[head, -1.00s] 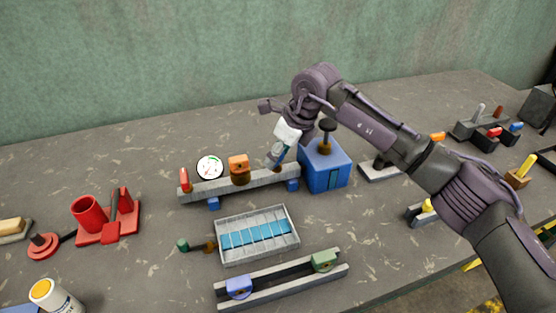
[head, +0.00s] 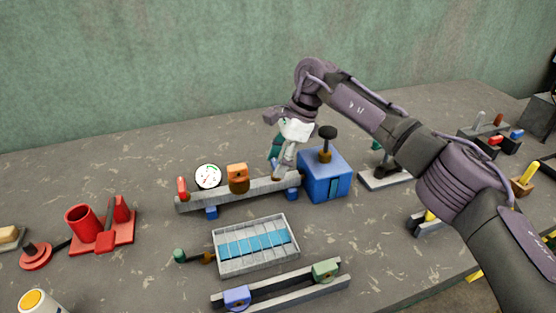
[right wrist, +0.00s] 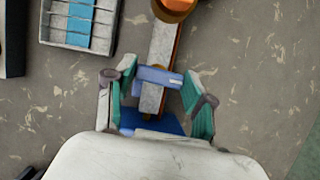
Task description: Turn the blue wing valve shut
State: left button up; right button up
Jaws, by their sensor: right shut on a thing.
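The blue wing valve (right wrist: 158,77) shows in the right wrist view as a short blue bar lying crosswise over a grey rail (right wrist: 152,98). My right gripper (head: 279,172) is at the right part of this rail in the head view, pointing down. In the right wrist view its two teal-padded fingers (right wrist: 160,84) stand either side of the wing, shut on it. My left gripper is in no view.
On the same rail are an orange valve (head: 238,178), a white gauge (head: 208,176) and a red handle (head: 183,188). A blue box (head: 326,178) with a dark knob stands close right of the gripper. A grey tray (head: 256,268) lies in front.

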jog(key=shift+r+n, duration=0.1)
jog(key=shift+n, duration=0.3)
jog(key=o, duration=1.2)
jog(key=shift+c, duration=0.2)
jog(key=v, duration=1.2)
jog(key=shift+w, duration=0.2)
